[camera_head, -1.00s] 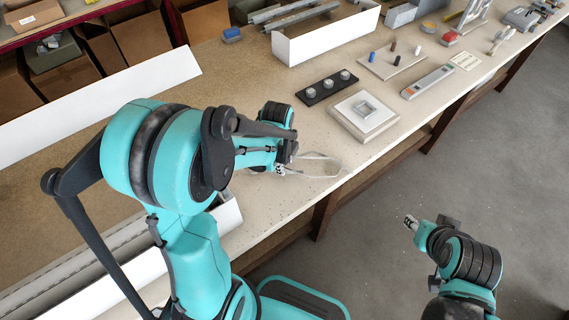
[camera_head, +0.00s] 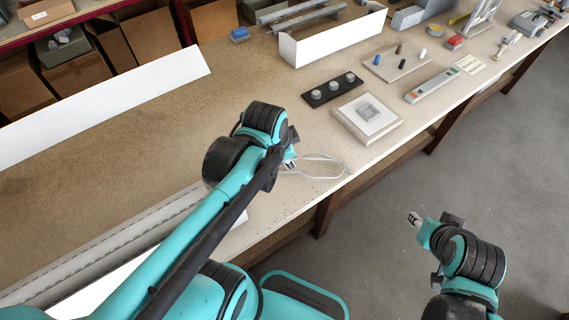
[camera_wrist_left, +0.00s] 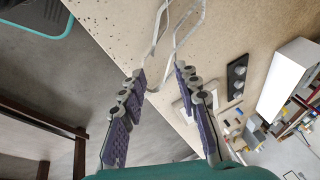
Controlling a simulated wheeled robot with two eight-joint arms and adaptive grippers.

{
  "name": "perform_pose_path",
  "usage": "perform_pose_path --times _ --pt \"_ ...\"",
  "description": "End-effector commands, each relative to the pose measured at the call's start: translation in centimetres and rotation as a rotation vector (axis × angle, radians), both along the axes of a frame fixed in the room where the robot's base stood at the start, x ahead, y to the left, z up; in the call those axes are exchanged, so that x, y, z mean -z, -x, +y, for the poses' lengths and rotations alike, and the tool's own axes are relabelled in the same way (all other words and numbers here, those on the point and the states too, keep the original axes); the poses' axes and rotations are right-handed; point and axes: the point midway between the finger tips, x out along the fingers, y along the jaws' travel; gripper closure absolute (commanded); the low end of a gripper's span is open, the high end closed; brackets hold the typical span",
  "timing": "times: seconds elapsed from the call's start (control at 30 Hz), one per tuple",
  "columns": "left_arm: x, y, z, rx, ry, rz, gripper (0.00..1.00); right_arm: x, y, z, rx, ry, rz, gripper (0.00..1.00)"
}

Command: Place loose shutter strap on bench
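The shutter strap (camera_head: 322,158) is a thin pale loop at the bench's front edge, just right of my left gripper. It appears to lie on the bench (camera_head: 290,205). In the left wrist view the strap (camera_wrist_left: 158,32) runs from the top edge down to the fingertips. My left gripper (camera_head: 289,163) is low over the bench near the strap's left end. In the left wrist view its fingers (camera_wrist_left: 160,78) are spread, with the strap's near end between or just beyond the tips. My right gripper (camera_head: 414,219) hangs over the floor, away from the bench; its fingers are too small to judge.
A white square block (camera_head: 376,128), a black strip with round knobs (camera_head: 322,96) and a grey level-like tool (camera_head: 425,88) lie beyond the strap. A long white profile (camera_head: 130,240) lies at the left. An open white box (camera_head: 335,42) stands behind. Bare bench surrounds the strap.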

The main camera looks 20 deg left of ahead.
Motion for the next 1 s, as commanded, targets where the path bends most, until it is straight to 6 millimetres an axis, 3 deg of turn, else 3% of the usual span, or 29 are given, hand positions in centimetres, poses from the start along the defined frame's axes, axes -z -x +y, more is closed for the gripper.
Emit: perform_pose_path --times 0.03,0.13,0.33,0.73,1.0 --pt "-0.3 1.3 -0.4 -0.126 0.056 -0.043 0.68 0.0 0.0 0.0 0.000 0.000 0.000 0.60" --pt "-0.8 2.8 -0.9 -0.363 0.182 -0.121 0.68 0.0 0.0 0.0 0.000 0.000 0.000 0.60" --pt "-1.1 4.3 -1.4 -0.629 0.355 -0.204 0.68 0.0 0.0 0.0 0.000 0.000 0.000 0.60" --pt "-0.8 4.5 -1.5 -0.672 0.385 -0.214 0.68 0.3 0.0 0.0 0.000 0.000 0.000 0.60" --pt "3.7 4.5 -1.5 -0.672 0.384 -0.213 0.68 4.9 0.0 0.0 0.000 0.000 0.000 0.60"
